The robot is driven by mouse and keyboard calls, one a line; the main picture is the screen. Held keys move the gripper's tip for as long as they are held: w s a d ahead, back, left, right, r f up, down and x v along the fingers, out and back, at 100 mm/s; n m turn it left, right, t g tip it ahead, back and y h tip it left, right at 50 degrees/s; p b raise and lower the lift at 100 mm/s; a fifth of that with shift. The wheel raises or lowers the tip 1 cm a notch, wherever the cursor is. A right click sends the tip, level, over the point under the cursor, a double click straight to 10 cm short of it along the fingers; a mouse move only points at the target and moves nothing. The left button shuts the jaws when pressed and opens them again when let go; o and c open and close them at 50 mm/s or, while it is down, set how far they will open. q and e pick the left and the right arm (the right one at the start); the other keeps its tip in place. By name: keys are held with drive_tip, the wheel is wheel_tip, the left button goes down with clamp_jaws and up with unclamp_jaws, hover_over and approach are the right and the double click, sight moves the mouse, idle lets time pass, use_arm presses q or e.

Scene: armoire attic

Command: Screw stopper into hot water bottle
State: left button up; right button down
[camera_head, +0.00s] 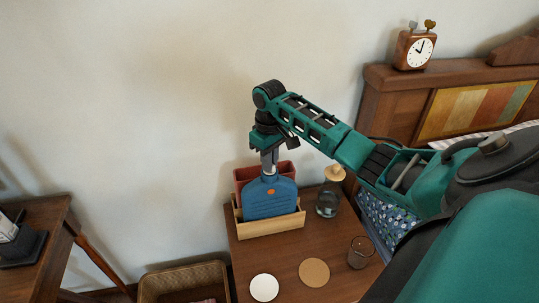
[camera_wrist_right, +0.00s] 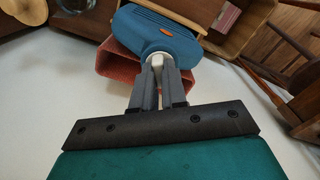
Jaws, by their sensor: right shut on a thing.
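The blue hot water bottle (camera_head: 268,203) stands upright in a light wooden holder (camera_head: 254,229) on the bedside table, its neck at the top. My right gripper (camera_head: 269,173) points straight down onto the neck from above. In the right wrist view the two grey fingers (camera_wrist_right: 157,72) are shut on a small pale stopper (camera_wrist_right: 156,60) at the mouth of the blue bottle (camera_wrist_right: 155,32). The fingers hide most of the stopper, and I cannot tell how deep it sits. My left gripper is not in view.
A red container (camera_head: 284,170) stands right behind the bottle. The table (camera_head: 285,255) also carries a glass carafe (camera_head: 327,205), a drinking glass (camera_head: 360,253), a white disc (camera_head: 264,288) and a tan disc (camera_head: 314,272). A bed with a clock (camera_head: 415,48) is at right; a basket (camera_head: 185,280) is below.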

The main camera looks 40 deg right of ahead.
drive_tip(key=m, duration=0.3)
drive_tip(key=m, duration=0.2)
drive_tip(key=shift+f+m, duration=0.1)
drive_tip(key=shift+m, duration=0.2)
drive_tip(key=c, duration=1.6)
unclamp_jaws()
drive_tip(key=shift+m, duration=0.4)
drive_tip(key=o, duration=0.5)
drive_tip(key=shift+o, duration=0.4)
drive_tip(key=shift+o, duration=0.9)
